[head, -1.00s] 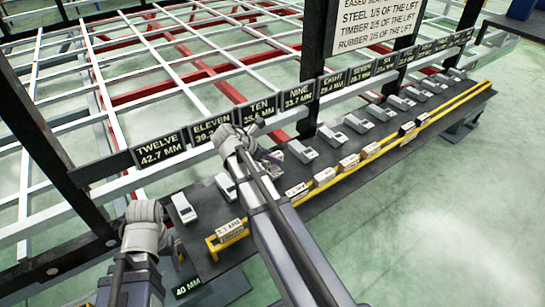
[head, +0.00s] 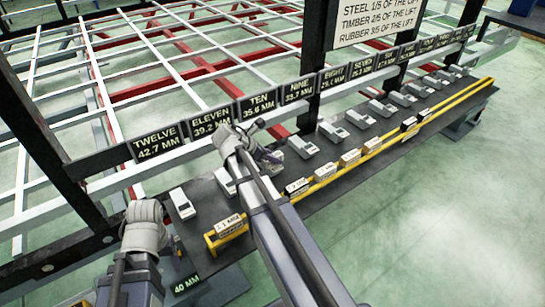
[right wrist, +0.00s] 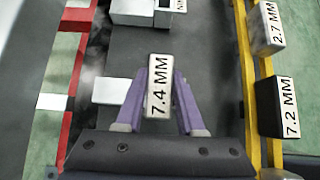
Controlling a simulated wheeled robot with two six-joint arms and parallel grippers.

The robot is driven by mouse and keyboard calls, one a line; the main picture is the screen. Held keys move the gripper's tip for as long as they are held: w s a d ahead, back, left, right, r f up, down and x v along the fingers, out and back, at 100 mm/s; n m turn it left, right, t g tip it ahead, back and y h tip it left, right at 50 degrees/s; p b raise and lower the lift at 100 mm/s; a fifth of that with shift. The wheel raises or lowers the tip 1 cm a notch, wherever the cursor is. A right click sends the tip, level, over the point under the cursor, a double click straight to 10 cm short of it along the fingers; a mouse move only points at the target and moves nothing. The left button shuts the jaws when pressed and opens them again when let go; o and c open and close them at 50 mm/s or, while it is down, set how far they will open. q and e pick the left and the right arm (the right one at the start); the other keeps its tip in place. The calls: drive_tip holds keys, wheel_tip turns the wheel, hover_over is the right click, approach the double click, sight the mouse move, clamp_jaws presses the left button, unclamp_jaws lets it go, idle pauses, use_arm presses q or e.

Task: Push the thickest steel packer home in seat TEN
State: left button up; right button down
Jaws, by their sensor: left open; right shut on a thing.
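My right gripper (head: 270,156) is over the bench, below the sign TEN (head: 260,105). In the right wrist view, its purple fingers (right wrist: 160,105) are shut on a packer (right wrist: 158,92) labelled 7.4 MM. The packer's material is not clear to me. Seat TEN is largely hidden behind my right gripper in the head view. A pale block (right wrist: 112,91) lies left of the held packer in the right wrist view; contact between them cannot be told. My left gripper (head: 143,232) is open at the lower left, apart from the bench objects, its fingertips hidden.
Grey-white seat blocks stand along the dark bench (head: 300,170), including those below ELEVEN (head: 225,181) and NINE (head: 302,146). A yellow rail (head: 262,207) along the front edge carries labelled packers, including 7.2 MM (right wrist: 279,106) and 2.7 MM (right wrist: 266,25). Dark uprights (head: 318,60) stand behind.

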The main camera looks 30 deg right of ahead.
drive_tip(key=shift+c, duration=2.2)
unclamp_jaws()
drive_tip(key=p+v, duration=0.5)
drive_tip(key=v, duration=0.2)
drive_tip(key=shift+a+r+p, duration=0.3)
